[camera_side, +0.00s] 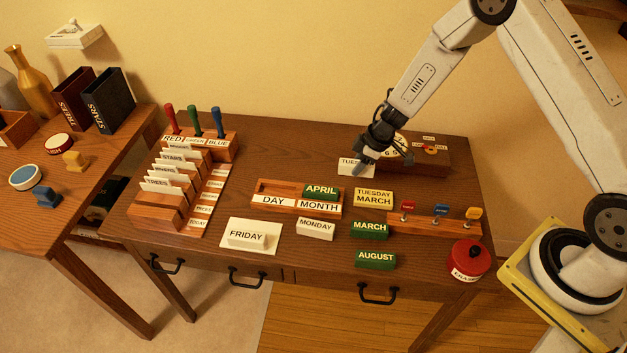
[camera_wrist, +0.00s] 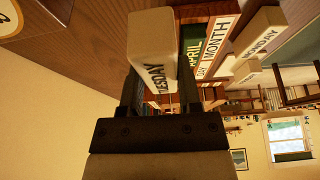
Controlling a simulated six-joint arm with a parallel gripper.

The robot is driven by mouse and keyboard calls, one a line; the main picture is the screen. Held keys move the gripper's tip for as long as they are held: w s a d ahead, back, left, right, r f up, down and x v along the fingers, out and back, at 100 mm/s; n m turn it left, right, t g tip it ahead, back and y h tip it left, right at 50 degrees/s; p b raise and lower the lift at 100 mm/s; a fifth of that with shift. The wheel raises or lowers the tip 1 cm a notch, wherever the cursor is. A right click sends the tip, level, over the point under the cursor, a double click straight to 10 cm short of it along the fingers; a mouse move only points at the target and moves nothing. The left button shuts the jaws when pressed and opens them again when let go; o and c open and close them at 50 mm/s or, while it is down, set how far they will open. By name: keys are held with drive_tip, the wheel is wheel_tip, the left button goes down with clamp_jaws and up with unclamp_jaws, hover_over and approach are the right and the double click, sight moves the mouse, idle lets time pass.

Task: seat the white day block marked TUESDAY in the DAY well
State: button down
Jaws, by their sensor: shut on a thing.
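My gripper (camera_side: 370,158) is shut on the white TUESDAY block (camera_side: 347,168), at the back of the desk, to the right of and behind the calendar holder. The fingers hide the right part of its lettering. In the wrist view the block (camera_wrist: 152,45) sits between the two fingers (camera_wrist: 158,92), its lettering running along its side. The wooden holder (camera_side: 341,207) has wells labelled DAY and MONTH. The DAY well (camera_side: 273,188) is empty. The green APRIL block (camera_side: 320,191) sits in the MONTH well, and it also shows in the wrist view (camera_wrist: 193,42).
White FRIDAY (camera_side: 247,240) and MONDAY (camera_side: 315,229) blocks and green MARCH (camera_side: 369,230) and AUGUST (camera_side: 375,259) blocks lie in front. A yellow TUESDAY MARCH card (camera_side: 374,197) stands right of the holder. A card rack (camera_side: 180,190) is at left, a red tin (camera_side: 468,259) at right.

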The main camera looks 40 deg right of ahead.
sight(342, 183)
drive_tip(key=shift+w+f, duration=1.5)
drive_tip(key=shift+f, duration=0.3)
drive_tip(key=shift+w+f, duration=0.25)
drive_tip(key=shift+f, duration=1.55)
drive_tip(key=shift+f, duration=0.1)
drive_tip(key=c, duration=0.6)
unclamp_jaws()
drive_tip(key=shift+d, duration=0.1)
